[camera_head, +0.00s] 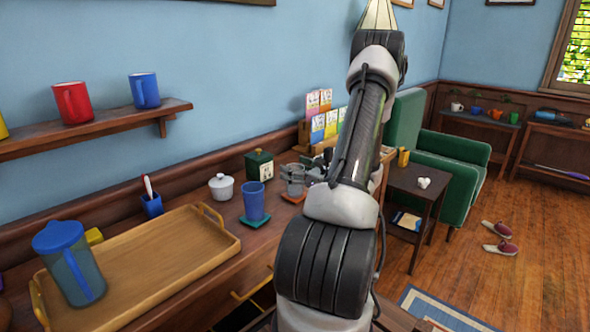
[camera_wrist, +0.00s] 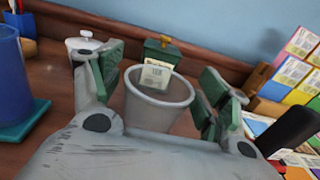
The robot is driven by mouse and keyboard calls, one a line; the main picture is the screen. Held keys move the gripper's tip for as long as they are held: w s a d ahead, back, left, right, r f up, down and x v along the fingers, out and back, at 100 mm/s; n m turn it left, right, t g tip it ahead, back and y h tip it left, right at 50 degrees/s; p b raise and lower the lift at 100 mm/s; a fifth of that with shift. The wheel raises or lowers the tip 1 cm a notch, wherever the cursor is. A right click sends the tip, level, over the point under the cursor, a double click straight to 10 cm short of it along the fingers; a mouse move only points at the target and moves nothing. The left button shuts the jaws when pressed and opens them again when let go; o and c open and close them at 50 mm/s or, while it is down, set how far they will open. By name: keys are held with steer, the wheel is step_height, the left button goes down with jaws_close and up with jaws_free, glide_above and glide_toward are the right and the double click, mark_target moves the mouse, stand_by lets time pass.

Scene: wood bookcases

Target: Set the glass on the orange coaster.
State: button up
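The glass (camera_head: 294,181) is a clear grey tumbler, upright on the dark wood top. The orange coaster (camera_head: 292,198) shows as a thin strip under the glass's base; I cannot tell whether the base touches it. In the wrist view the glass (camera_wrist: 150,112) stands between the two fingers of my gripper (camera_wrist: 165,75). The fingers are spread to either side of it, with what looks like a small gap at each side. In the head view my gripper (camera_head: 314,168) is just right of the glass, partly hidden by my arm. The wrist view hides the coaster.
A blue cup (camera_head: 254,201) on a teal coaster (camera_head: 255,222) is close on the left. A white lidded pot (camera_head: 221,187) and green canister (camera_head: 259,165) stand behind. A wooden tray (camera_head: 200,262) with a blue-lidded pitcher (camera_head: 72,268) is left. A card rack (camera_head: 304,132) is behind right.

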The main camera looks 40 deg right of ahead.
steer(key=shift+r, duration=0.15)
steer(key=s, duration=1.1)
steer(key=s+a+r+n+g+y, duration=0.1)
steer(key=a+r+n+g+y, duration=0.45)
steer(key=a+n, duration=0.55)
steer(key=s+a+r+n+g+y, duration=0.1)
steer(key=a+r+n+g+y, duration=0.45)
steer(key=a, duration=0.85)
steer(key=s+a+n+g+h, duration=0.4)
steer(key=s+n+g+h, duration=0.3)
steer(key=n, duration=0.3)
step_height(320, 180, up, 7)
steer(key=s+d+n+t+h, duration=0.2)
steer(key=n+t+h, duration=0.2)
steer(key=n, duration=0.4)
steer(key=shift+h, duration=0.6)
